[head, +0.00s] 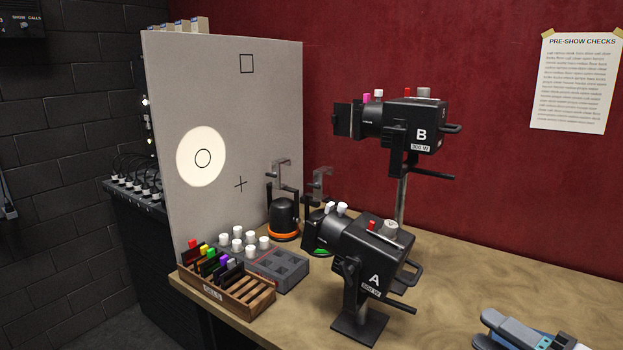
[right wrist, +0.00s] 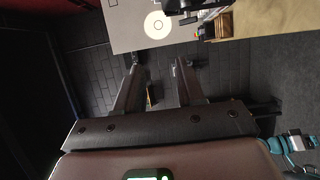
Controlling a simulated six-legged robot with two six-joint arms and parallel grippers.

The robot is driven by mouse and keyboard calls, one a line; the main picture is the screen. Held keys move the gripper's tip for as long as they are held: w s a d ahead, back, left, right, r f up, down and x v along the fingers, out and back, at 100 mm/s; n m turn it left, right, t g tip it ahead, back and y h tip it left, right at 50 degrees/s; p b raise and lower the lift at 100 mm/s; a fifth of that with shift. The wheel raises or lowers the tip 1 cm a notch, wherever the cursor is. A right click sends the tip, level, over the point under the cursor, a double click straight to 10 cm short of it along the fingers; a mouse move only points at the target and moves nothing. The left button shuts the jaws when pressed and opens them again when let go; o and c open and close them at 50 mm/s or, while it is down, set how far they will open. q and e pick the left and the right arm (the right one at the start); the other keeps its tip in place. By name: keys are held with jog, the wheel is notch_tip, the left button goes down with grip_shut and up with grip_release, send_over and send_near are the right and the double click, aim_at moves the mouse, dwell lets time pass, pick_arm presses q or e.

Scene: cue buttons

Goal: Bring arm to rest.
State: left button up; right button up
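My right gripper (right wrist: 158,68) shows in the right wrist view with its two fingers apart and nothing between them. Dark floor and wall show behind the gap. In the head view, part of my right arm (head: 515,332) shows in the bottom right corner, over the front of the wooden table (head: 480,262).
Lamp A (head: 375,262) stands on the table, with lamp B (head: 415,125) on a pole behind it. A grey board (head: 270,120) bears a light spot (head: 188,156). A wooden gel rack (head: 240,300) and grey tray (head: 285,270) sit at the left corner. The table's right part is clear.

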jog(key=w+a+f+m+g+b, duration=0.15)
jog(key=a+f+m, duration=0.25)
jog(key=f, duration=0.8)
jog(key=w+a+f+m+g+h+b, duration=0.1)
jog(key=a+f+m+g, duration=0.3)
jog(key=f, duration=0.8)
jog(key=w+a+f+m+g+b, duration=0.1)
jog(key=a+f+m+b, duration=0.3)
jog(key=f, duration=0.8)
pick_arm(q)
jog(key=f, duration=0.1)
jog(key=f+p, duration=0.1)
jog(key=f, duration=0.3)
jog(key=shift+s+a, duration=0.15)
jog(key=shift+s, duration=0.15)
pick_arm(e)
jog(key=s+a+f+m+g+h, duration=0.1)
jog(key=s+f+m+g+h, duration=0.4)
jog(key=s+f+m, duration=0.9)
jog(key=s+f+g, duration=0.3)
jog(key=s, duration=0.1)
jog(key=shift+s+f+m, duration=0.15)
jog(key=shift+f+m, duration=0.15)
